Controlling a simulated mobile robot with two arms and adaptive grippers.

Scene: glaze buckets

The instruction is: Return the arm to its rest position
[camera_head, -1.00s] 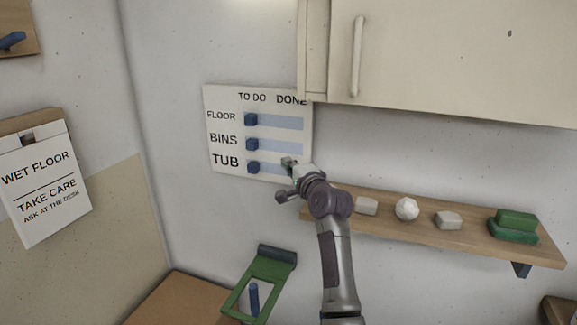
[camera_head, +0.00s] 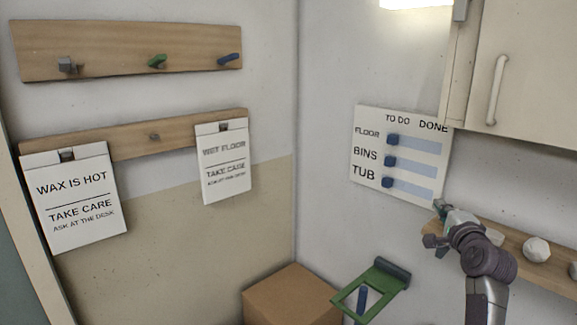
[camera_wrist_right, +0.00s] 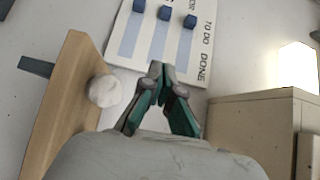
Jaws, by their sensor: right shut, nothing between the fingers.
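My right gripper (camera_head: 440,207) is shut and empty. In the head view it is just off the lower right corner of the white board (camera_head: 402,199), beside the wooden shelf. In the wrist view the right gripper's fingertips (camera_wrist_right: 162,74) meet in front of the board (camera_wrist_right: 122,52), with nothing between them. The board has FLOOR, BINS and TUB rows. Its blue sliders (camera_head: 389,161) all sit at the TO DO end. They also show in the wrist view (camera_wrist_right: 164,13). My left gripper is in neither view.
The wooden shelf (camera_head: 556,271) with a white ball (camera_head: 537,249) lies close beside my right gripper. A cream cabinet (camera_head: 530,85) hangs above. A green frame (camera_head: 372,287) and a cardboard box (camera_head: 292,297) are below. Signs and peg rails (camera_head: 125,48) are on the left wall.

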